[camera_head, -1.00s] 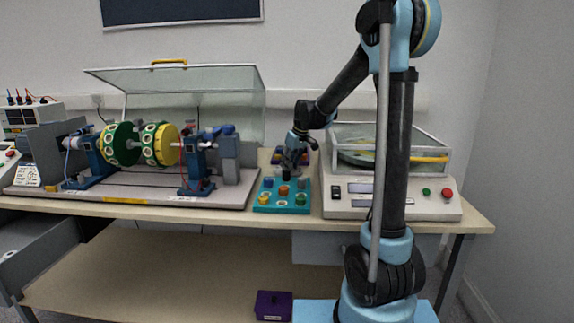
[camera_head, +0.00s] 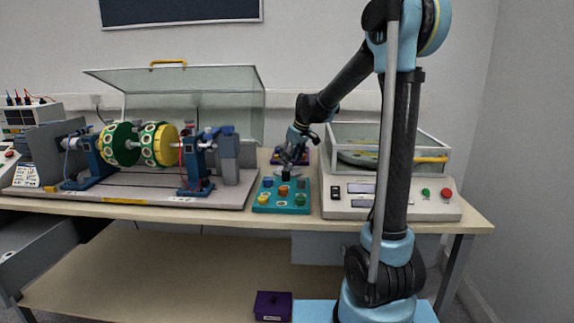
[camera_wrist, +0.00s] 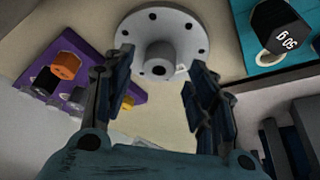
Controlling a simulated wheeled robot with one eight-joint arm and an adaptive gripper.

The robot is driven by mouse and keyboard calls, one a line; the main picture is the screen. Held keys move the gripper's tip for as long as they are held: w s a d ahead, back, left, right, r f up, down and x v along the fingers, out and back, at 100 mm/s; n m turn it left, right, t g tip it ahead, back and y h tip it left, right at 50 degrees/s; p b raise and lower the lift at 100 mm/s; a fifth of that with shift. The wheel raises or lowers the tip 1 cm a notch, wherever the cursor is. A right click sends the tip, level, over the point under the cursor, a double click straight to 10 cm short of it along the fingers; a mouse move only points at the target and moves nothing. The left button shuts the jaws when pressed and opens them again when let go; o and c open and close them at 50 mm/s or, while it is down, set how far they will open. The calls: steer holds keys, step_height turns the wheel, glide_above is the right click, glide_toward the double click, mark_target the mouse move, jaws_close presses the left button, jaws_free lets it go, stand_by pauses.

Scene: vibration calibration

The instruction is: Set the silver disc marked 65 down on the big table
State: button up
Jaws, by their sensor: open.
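A silver-grey disc with a raised hub and a ring of small holes (camera_wrist: 185,25) lies flat on the big table (camera_wrist: 105,20). No number can be read on it. In the wrist view it is just beyond my fingertips, roughly centred between them. My gripper (camera_wrist: 157,80) is open, with nothing between its fingers, and the disc looks apart from them.
The teal tray (camera_head: 262,208) holds several coloured weights, with a black 50 g weight (camera_wrist: 280,27) near the disc. A purple tray (camera_wrist: 75,95) with weights is on the other side. A rotor rig (camera_head: 130,190) stands left, a balancing machine (camera_head: 390,205) right. Little bare table separates them.

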steer(key=v, duration=0.9)
steer(key=shift+r, duration=0.25)
